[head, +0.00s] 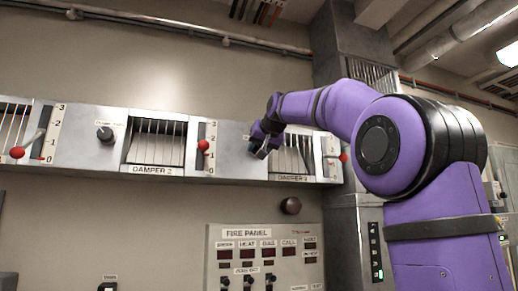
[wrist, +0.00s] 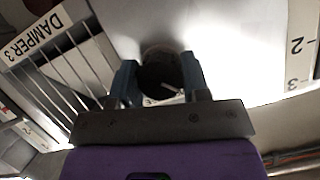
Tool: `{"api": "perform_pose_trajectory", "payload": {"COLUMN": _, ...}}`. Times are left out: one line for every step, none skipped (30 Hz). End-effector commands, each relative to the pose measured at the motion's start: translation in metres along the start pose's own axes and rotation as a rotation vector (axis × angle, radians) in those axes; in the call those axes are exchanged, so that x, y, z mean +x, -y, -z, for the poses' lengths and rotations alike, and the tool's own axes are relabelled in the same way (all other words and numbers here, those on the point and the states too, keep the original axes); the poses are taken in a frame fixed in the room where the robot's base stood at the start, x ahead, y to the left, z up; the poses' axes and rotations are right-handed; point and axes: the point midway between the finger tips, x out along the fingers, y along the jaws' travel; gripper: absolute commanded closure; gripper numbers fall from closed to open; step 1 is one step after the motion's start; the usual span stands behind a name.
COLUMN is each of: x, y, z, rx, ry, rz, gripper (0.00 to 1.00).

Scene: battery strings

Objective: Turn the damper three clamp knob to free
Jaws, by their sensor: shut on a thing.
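The damper three clamp knob (wrist: 158,76) is a dark round knob on the pale panel, in the middle of the wrist view, with a light mark on its face. My gripper (wrist: 161,68) is shut on it, one finger on each side. In the head view my gripper (head: 261,146) is at the panel just left of the damper three louvre (head: 291,158) and mostly hides the knob there. The "DAMPER 3" label (wrist: 34,35) shows at upper left in the wrist view. I cannot tell which setting the knob's mark points to.
The damper three lever's red ball (head: 343,157) is right of the louvre, near my arm. Damper two's knob (head: 105,133) and red-balled lever (head: 203,145) are to the left. A fire panel (head: 264,258) and a dark round button (head: 290,205) are below.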

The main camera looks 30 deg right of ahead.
Motion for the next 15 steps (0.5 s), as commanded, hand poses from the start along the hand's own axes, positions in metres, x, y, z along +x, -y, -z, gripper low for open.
{"api": "perform_pose_trajectory", "payload": {"x": -0.0001, "y": -0.0004, "z": -0.0001, "rx": 0.013, "ry": 0.0, "rz": 0.004, "gripper": 0.81}}
{"api": "perform_pose_trajectory", "payload": {"x": -0.0001, "y": -0.0004, "z": -0.0001, "rx": 0.024, "ry": 0.0, "rz": 0.009, "gripper": 0.81}}
{"api": "perform_pose_trajectory", "payload": {"x": -0.0001, "y": -0.0003, "z": -0.0001, "rx": 0.04, "ry": 0.0, "rz": 0.015, "gripper": 0.81}}
{"api": "perform_pose_trajectory", "payload": {"x": 0.0, "y": -0.0004, "z": -0.0001, "rx": 0.053, "ry": 0.0, "rz": 0.021, "gripper": 0.81}}
{"api": "perform_pose_trajectory", "payload": {"x": 0.0, "y": -0.0002, "z": -0.0002, "rx": 0.068, "ry": 0.0, "rz": 0.027, "gripper": 0.81}}
{"api": "perform_pose_trajectory", "payload": {"x": 0.0, "y": -0.0003, "z": -0.0002, "rx": 0.09, "ry": 0.001, "rz": 0.036, "gripper": 0.81}}
{"api": "perform_pose_trajectory", "payload": {"x": 0.0, "y": -0.0004, "z": -0.0002, "rx": 0.11, "ry": 0.001, "rz": 0.044, "gripper": 0.81}}
{"api": "perform_pose_trajectory", "payload": {"x": -0.0001, "y": -0.0005, "z": -0.0002, "rx": 0.131, "ry": 0.0, "rz": 0.052, "gripper": 0.81}}
{"api": "perform_pose_trajectory", "payload": {"x": -0.0001, "y": -0.0004, "z": -0.0002, "rx": 0.159, "ry": 0.001, "rz": 0.065, "gripper": 0.81}}
{"api": "perform_pose_trajectory", "payload": {"x": -0.0002, "y": -0.0003, "z": -0.0002, "rx": 0.181, "ry": 0.001, "rz": 0.074, "gripper": 0.81}}
{"api": "perform_pose_trajectory", "payload": {"x": -0.0003, "y": 0.0, "z": -0.0002, "rx": 0.207, "ry": 0.001, "rz": 0.085, "gripper": 0.81}}
{"api": "perform_pose_trajectory", "payload": {"x": -0.0004, "y": -0.0002, "z": -0.0002, "rx": 0.24, "ry": 0.001, "rz": 0.099, "gripper": 0.81}}
{"api": "perform_pose_trajectory", "payload": {"x": -0.0004, "y": -0.0005, "z": -0.0002, "rx": 0.265, "ry": 0.001, "rz": 0.109, "gripper": 0.81}}
{"api": "perform_pose_trajectory", "payload": {"x": -0.0004, "y": -0.0005, "z": -0.0003, "rx": 0.292, "ry": 0.001, "rz": 0.12, "gripper": 0.81}}
{"api": "perform_pose_trajectory", "payload": {"x": -0.0003, "y": -0.0004, "z": -0.0004, "rx": 0.327, "ry": 0.001, "rz": 0.135, "gripper": 0.81}}
